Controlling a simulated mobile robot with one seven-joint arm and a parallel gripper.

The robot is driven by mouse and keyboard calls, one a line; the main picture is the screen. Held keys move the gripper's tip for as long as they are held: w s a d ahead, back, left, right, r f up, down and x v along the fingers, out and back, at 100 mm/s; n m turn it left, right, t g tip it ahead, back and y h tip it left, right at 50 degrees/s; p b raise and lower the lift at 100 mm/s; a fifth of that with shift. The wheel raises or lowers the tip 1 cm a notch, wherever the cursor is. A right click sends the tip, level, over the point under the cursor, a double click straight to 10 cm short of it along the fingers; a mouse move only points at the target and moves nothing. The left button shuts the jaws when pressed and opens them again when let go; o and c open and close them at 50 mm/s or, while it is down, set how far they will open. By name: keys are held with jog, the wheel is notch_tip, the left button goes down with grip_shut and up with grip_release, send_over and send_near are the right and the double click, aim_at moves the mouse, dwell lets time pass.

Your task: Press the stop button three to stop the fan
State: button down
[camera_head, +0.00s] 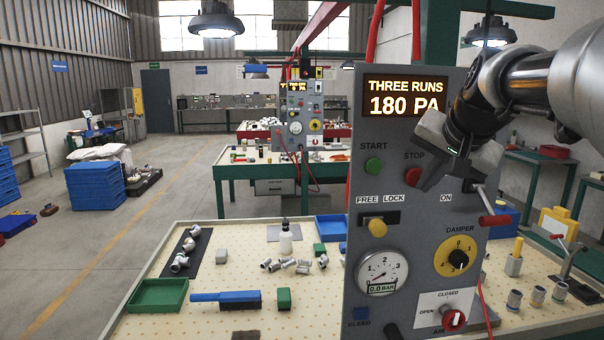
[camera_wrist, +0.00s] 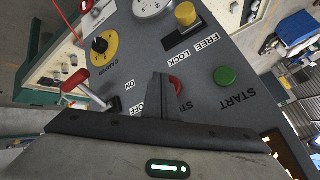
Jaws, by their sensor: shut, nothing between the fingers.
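The grey control panel (camera_head: 400,220) stands upright on the near bench. Its display (camera_head: 405,97) reads "THREE RUNS 180 PA". The red stop button (camera_head: 413,175) sits under the STOP label, right of the green start button (camera_head: 374,166). My gripper (camera_head: 428,186) is shut and empty, its tips over or just right of the stop button. In the wrist view, my gripper (camera_wrist: 159,78) partly covers the stop button (camera_wrist: 176,86), with the green start button (camera_wrist: 225,76) clear to its right. I cannot tell whether the fingers touch the stop button.
A red-handled lever (camera_head: 494,220) sticks out below my gripper, near the ON label. A yellow knob (camera_head: 377,227), a gauge (camera_head: 382,273), a damper dial (camera_head: 458,258) and a red air knob (camera_head: 453,319) are lower on the panel. The bench (camera_head: 215,255) holds small fittings and a green tray (camera_head: 158,295).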

jog(key=shift+w, duration=0.15)
dwell(0.4)
jog(key=shift+w, duration=0.3)
jog(key=shift+w+p, duration=0.3)
jog(key=shift+w, duration=0.15)
dwell(0.7)
jog(key=shift+s, duration=0.1)
jog(key=shift+s+b, duration=0.4)
jog(key=shift+s, duration=0.4)
